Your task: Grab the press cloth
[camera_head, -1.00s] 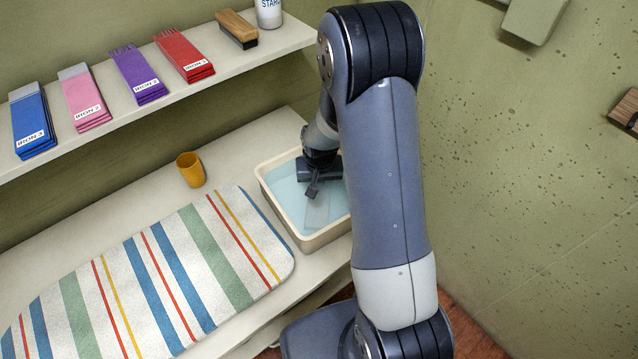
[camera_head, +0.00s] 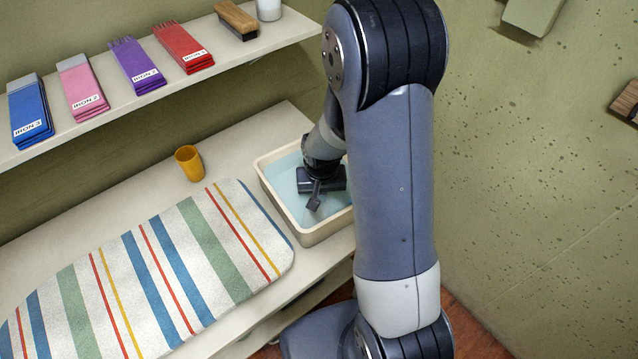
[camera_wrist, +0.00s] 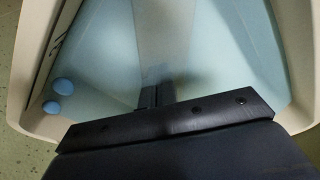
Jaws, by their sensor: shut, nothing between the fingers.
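A pale, greyish, see-through-looking sheet, which seems to be the press cloth (camera_wrist: 165,38), lies in the blue water of a cream basin (camera_head: 319,236). It shows as a band up the middle of the wrist view; in the head view I cannot make it out clearly. My gripper (camera_head: 314,201) points down inside the basin, over the water. In the wrist view its dark fingers (camera_wrist: 157,96) are together at the near end of the pale band. Nothing shows between them. Whether the fingertips touch the sheet or the water I cannot tell.
A striped ironing pad (camera_head: 150,275) lies left of the basin on a white counter, with a yellow cup (camera_head: 189,164) behind. The shelf (camera_head: 165,105) above holds coloured folded cloths, a brush (camera_head: 237,20) and a white container (camera_head: 269,9). Two blue round spots (camera_wrist: 58,96) show at the basin's side.

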